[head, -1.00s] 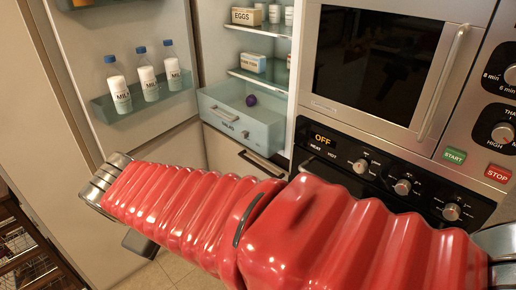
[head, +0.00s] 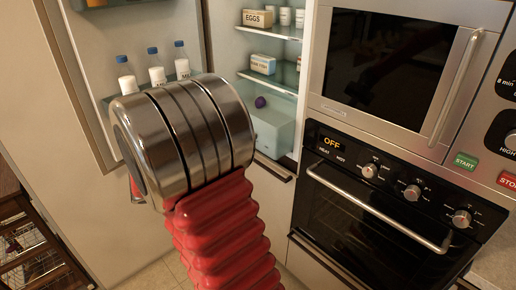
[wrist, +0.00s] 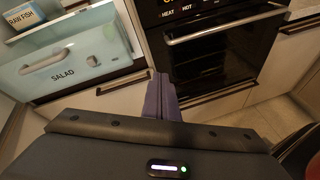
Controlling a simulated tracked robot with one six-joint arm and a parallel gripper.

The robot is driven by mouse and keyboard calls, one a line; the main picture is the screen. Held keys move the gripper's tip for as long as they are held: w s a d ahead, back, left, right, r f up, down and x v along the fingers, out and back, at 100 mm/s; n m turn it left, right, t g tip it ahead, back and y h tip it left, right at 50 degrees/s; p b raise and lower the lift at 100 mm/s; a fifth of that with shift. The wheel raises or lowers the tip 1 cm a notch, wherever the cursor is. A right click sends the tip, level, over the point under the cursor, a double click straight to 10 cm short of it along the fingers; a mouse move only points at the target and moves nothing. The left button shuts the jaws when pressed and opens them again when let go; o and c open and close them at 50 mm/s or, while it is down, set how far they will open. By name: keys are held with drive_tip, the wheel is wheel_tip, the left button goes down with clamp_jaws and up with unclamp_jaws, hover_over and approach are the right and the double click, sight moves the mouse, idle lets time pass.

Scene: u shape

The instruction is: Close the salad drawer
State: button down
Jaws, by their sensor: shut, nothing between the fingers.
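The salad drawer (head: 274,134) is a translucent pale blue box low in the fridge, sticking out of it in the head view. My arm hides its left part. A purple round item (head: 260,102) shows at its top. In the wrist view the drawer front (wrist: 103,77), marked SALAD, fills the upper left, with a pale bar handle (wrist: 45,62). My gripper (wrist: 160,78) is shut and empty, its purple fingers to the right of the drawer front and apart from it in the picture. My gripper is hidden in the head view.
The open fridge door, at left, holds several milk bottles (head: 156,68). An eggs box (head: 257,18) and a raw fish box (head: 262,64) sit on shelves above the drawer. The oven (head: 375,215) and its handle bar (head: 380,208) stand right of the fridge.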

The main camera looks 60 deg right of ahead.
sight(273, 146)
drive_tip(key=w+d+f+n+t+h, duration=0.1)
drive_tip(key=w+d+f+n+h, duration=0.3)
drive_tip(key=d, duration=0.4)
drive_tip(key=shift+w+d+f+n+h, duration=0.25)
drive_tip(key=shift+w+n+h, duration=0.15)
drive_tip(key=shift+w+n, duration=0.55)
drive_tip(key=x, duration=1.4)
drive_tip(key=shift+a, duration=0.1)
drive_tip(key=shift+w, duration=0.1)
